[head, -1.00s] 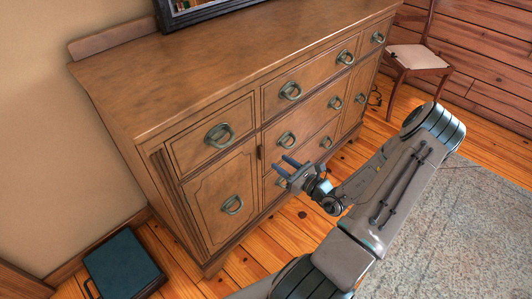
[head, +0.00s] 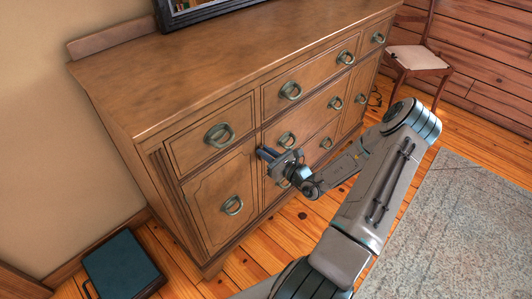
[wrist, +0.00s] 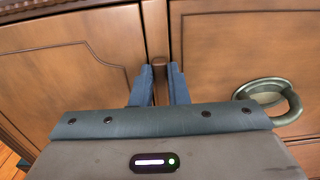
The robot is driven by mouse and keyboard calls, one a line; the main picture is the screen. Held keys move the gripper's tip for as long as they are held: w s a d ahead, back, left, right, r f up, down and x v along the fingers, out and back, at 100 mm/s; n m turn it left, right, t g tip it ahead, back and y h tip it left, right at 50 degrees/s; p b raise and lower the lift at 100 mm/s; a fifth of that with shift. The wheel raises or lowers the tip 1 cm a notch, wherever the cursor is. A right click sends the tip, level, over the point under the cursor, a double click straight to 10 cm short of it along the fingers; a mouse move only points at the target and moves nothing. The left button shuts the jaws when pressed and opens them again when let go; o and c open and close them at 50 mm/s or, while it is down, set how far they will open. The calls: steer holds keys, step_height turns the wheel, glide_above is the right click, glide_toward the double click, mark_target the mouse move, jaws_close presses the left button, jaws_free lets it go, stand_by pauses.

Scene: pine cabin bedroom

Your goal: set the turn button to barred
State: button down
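The turn button (wrist: 160,72) is a small brown wooden piece on the narrow upright strip between the left cabinet door (wrist: 75,65) and the drawer front (wrist: 250,55) to its right. It stands upright, along the strip. My gripper (wrist: 161,78) reaches it from the front, with one blue finger on each side. The fingers look closed against its sides, with little or no gap. In the head view my gripper (head: 265,154) covers the button. The lower part of the button is hidden behind my gripper's body in the wrist view.
The wooden dresser (head: 240,55) has several ring pulls; one pull (wrist: 268,98) hangs close to the right of my gripper. A dark case (head: 122,265) lies on the floor at left. A chair (head: 415,57) stands at the far right. A grey rug (head: 460,220) covers open floor.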

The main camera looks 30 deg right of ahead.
steer(key=shift+a+n, duration=0.1)
steer(key=shift+n, duration=0.3)
steer(key=n+b, duration=0.2)
steer(key=n, duration=0.2)
steer(key=a+f+n+b, duration=0.1)
steer(key=n, duration=0.3)
steer(key=n+b, duration=0.2)
steer(key=n, duration=0.2)
steer(key=shift+s+a+f+b, duration=0.3)
steer(key=shift+b, duration=0.05)
steer(key=n+b, duration=0.2)
steer(key=b, duration=0.1)
steer(key=shift+f+n, duration=0.2)
steer(key=shift+n, duration=0.2)
steer(key=shift+n+b, duration=0.6)
steer(key=shift+b, duration=0.15)
steer(key=c, duration=1.4)
jaws_free()
